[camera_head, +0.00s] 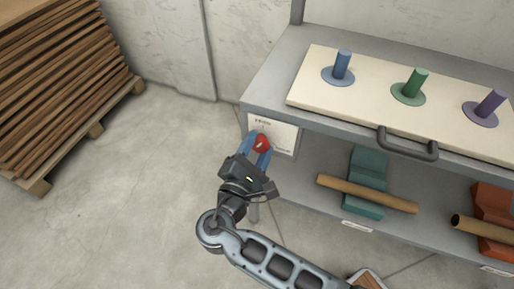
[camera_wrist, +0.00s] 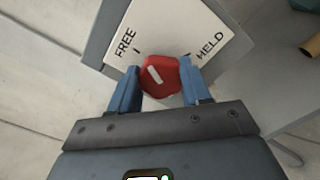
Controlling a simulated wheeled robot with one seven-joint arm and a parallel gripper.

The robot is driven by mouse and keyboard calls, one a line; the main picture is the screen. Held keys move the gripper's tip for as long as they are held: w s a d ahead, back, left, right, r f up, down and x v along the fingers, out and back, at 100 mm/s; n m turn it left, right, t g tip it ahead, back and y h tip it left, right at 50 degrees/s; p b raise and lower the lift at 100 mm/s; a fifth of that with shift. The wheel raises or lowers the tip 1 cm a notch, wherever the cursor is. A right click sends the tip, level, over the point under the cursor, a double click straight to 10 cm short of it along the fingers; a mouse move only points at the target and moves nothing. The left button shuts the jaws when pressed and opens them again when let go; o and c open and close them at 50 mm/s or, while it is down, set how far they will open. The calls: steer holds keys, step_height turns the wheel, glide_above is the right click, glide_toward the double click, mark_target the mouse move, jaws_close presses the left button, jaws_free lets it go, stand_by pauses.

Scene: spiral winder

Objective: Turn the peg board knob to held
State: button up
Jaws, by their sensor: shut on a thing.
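The red knob (camera_head: 261,142) sits on a white label plate (camera_head: 284,136) at the left end of the grey shelf unit. In the wrist view the knob (camera_wrist: 160,76) has a white pointer mark slanting to the upper left, toward the FREE side; HELD is printed at the right of the plate (camera_wrist: 170,25). My gripper (camera_head: 258,150) is shut on the knob, with one blue finger on each side, as the wrist view also shows (camera_wrist: 161,70). The cream peg board (camera_head: 318,88) lies on the top shelf with blue, green and purple pegs.
A dark handle (camera_head: 408,150) sticks out from the board's front edge. The lower shelf holds cardboard tubes (camera_head: 368,194) on teal (camera_head: 366,165) and orange-red supports (camera_head: 494,205). Stacked wooden slats (camera_head: 60,80) stand at the left. Bare floor (camera_head: 130,210) lies between.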

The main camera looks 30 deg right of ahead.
steer(key=m, duration=0.1)
steer(key=m+b, duration=0.1)
steer(key=m, duration=0.1)
steer(key=m+b, duration=0.1)
steer(key=shift+f+m, duration=0.3)
steer(key=m+b, duration=0.4)
steer(key=m, duration=0.1)
steer(key=shift+s+f+m, duration=0.1)
steer(key=shift+f+m, duration=0.05)
steer(key=shift+m, duration=0.15)
steer(key=m+b, duration=0.4)
steer(key=shift+f, duration=0.15)
steer(key=m+b, duration=0.4)
steer(key=shift+r+m, duration=0.2)
steer(key=shift+m, duration=0.2)
steer(key=o, duration=1.1)
steer(key=shift+c, duration=0.2)
steer(key=shift+r, duration=0.1)
steer(key=v, duration=0.7)
steer(key=shift+a+p, duration=0.35)
steer(key=shift+s, duration=0.15)
